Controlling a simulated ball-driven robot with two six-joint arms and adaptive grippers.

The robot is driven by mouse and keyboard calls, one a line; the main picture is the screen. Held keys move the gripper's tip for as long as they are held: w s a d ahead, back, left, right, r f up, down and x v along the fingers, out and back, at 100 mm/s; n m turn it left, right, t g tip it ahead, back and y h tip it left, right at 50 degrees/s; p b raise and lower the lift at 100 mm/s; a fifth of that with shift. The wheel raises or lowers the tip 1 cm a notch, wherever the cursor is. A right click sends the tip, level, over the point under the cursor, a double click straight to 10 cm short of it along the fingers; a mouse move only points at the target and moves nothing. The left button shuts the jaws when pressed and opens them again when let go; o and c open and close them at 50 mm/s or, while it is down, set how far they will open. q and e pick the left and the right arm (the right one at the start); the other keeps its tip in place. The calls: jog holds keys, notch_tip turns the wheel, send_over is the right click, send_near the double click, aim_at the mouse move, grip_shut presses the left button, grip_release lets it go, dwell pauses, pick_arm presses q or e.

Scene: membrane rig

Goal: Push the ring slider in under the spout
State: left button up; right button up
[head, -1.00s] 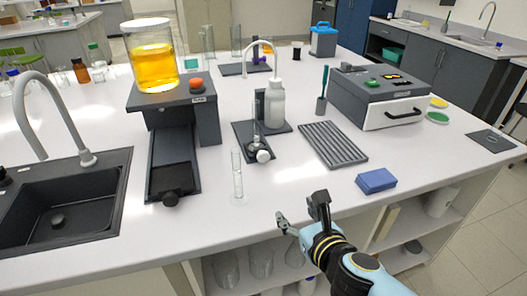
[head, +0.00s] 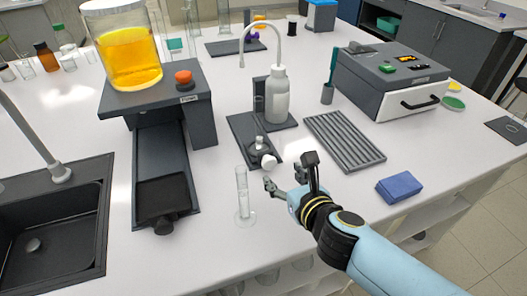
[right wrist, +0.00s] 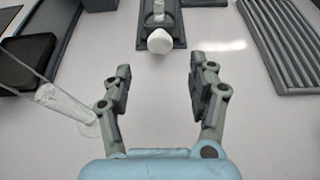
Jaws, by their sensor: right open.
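The ring slider (head: 260,152) sits at the near end of a dark base plate (head: 240,128), with a white round knob (head: 268,161) facing me. A white bottle (head: 276,98) stands farther back on the base, and its thin curved spout (head: 282,30) arches over to the left. My right gripper (head: 290,171) is open and empty, just in front of the knob and slightly right. In the right wrist view the knob (right wrist: 160,41) lies ahead, between and beyond the open fingertips (right wrist: 160,75), not touching them. My left gripper is out of view.
A glass cylinder (head: 242,195) stands on the bench close left of my right gripper. A grey ribbed rack (head: 344,143) lies to the right, with a blue block (head: 400,186) nearer. A dark stand bearing a yellow-filled beaker (head: 128,58) is left. The sink (head: 60,225) is at the near left.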

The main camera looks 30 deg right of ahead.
aim_at(271, 164)
jog(key=b+x, duration=0.1)
jog(key=x, duration=0.4)
jog(key=shift+w+d, duration=0.1)
jog(key=shift+w, duration=0.1)
jog(key=b+x, duration=0.1)
jog(key=x, duration=0.3)
jog(key=shift+w+f, duration=0.1)
jog(key=shift+w, duration=0.25)
jog(key=shift+c, duration=0.3)
jog(key=c, duration=0.4)
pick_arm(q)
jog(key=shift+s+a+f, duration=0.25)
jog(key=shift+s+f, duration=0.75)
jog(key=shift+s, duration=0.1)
pick_arm(e)
grip_shut()
